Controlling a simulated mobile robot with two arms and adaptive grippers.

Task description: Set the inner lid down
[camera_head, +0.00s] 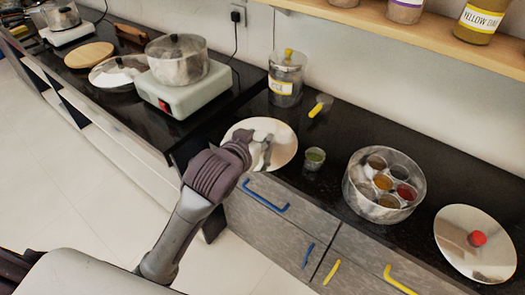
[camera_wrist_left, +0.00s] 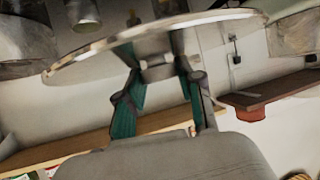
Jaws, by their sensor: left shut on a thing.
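The inner lid (camera_head: 284,138) is a round, shiny metal disc. My left gripper (camera_head: 262,148) is shut on it near the counter's front edge, left of the spice box (camera_head: 418,182). In the left wrist view the lid (camera_wrist_left: 100,58) spans the upper part, with its small knob between the two fingers of the left gripper (camera_wrist_left: 157,68). I cannot tell if the lid touches the counter. A second metal lid with a red knob (camera_head: 478,240) lies on the counter at the right. My right gripper is not in view.
A small cup of green spice (camera_head: 314,158) stands just right of the held lid. Behind are a yellow-handled spoon (camera_head: 320,106) and a labelled jar (camera_head: 286,80). A white stove (camera_head: 186,96) with a pot stands left. Dark counter (camera_head: 340,128) is bare behind the spice box.

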